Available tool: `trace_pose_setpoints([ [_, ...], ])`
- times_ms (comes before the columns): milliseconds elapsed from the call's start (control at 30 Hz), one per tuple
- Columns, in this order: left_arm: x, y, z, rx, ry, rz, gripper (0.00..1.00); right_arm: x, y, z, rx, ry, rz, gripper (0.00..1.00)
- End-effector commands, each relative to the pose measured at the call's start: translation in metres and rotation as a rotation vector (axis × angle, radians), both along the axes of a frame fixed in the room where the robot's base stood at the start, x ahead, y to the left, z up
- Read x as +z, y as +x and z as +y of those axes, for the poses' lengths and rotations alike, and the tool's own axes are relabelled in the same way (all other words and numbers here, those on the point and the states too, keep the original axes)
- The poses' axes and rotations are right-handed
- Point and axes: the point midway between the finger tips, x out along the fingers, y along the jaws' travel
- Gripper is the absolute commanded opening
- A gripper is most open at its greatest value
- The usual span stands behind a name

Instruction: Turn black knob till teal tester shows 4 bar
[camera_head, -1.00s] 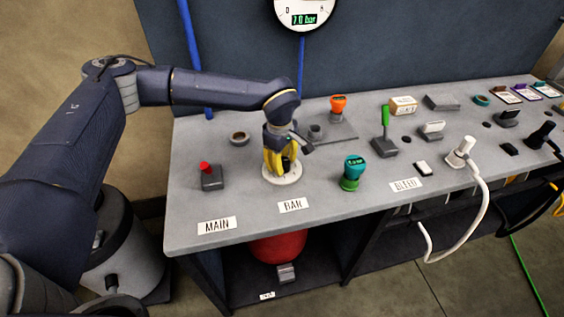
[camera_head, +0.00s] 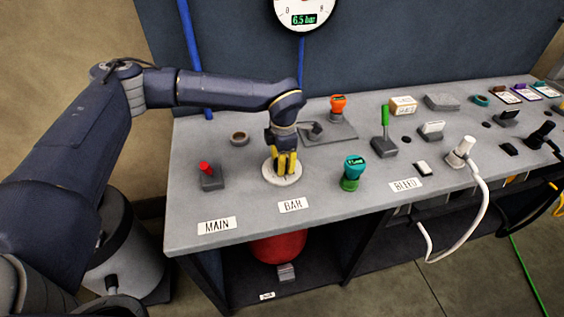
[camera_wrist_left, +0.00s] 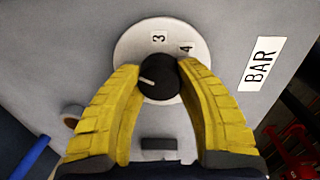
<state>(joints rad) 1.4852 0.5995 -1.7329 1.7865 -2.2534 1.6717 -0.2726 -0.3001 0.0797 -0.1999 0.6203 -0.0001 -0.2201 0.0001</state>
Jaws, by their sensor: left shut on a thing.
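The black knob (camera_wrist_left: 158,80) sits on a round white dial (camera_wrist_left: 130,45) beside the BAR label (camera_wrist_left: 261,63). In the head view the fingers hide the knob. The teal tester (camera_head: 354,170) stands upright on a green base right of the dial; its small display is too small to read surely. My right gripper is not in view.
A wall gauge (camera_head: 303,14) reads 6.5 bar. A red-buttoned grey box (camera_head: 210,178) stands left of the dial by the MAIN label (camera_head: 217,225).

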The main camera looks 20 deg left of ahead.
Motion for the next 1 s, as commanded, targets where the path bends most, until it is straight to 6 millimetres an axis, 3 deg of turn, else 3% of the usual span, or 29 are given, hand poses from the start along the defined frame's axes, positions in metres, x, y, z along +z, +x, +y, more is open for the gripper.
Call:
trace_pose_setpoints([
  [1000,-0.0013,0.0009,-0.0014,0.960,-0.001,0.002,0.06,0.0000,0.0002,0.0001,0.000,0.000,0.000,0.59],
])
